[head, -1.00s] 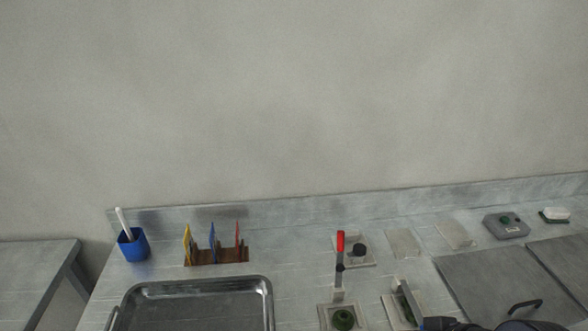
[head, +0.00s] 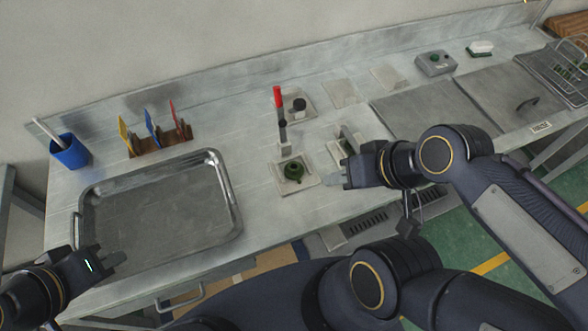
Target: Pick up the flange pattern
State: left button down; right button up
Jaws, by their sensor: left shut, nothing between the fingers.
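A dark green round piece with a raised middle, which looks like the flange pattern (head: 293,172), sits on a pale square plate (head: 306,186) near the front middle of the bench. My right gripper (head: 338,181) is just right of that plate, apart from the green piece. Its fingers are seen from the side and I cannot tell whether they are open or shut. My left gripper (head: 117,261) is shut and empty, at the lower left by the front corner of the metal tray.
An empty metal tray (head: 228,192) fills the bench's left part. Behind it stand a blue cup (head: 70,152) and a brown rack (head: 160,140) with coloured tools. A red-handled upright tool (head: 278,98) stands behind the green piece.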

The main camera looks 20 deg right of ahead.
aim_at(295, 174)
jog(key=k, duration=0.6)
jog(key=l+u, duration=0.1)
jog(key=u, duration=0.3)
jog(key=l+u, duration=0.1)
jog(key=u, duration=0.7)
jog(key=k+l+u, duration=0.1)
jog(key=u, duration=0.3)
jog(key=k+l, duration=0.1)
jog(key=l, duration=0.2)
jog(key=k+l, duration=0.15)
jog(key=l, duration=0.2)
jog(key=k+l, duration=0.1)
jog(key=l, duration=0.2)
jog(key=k+l, duration=0.1)
jog(key=l, duration=0.2)
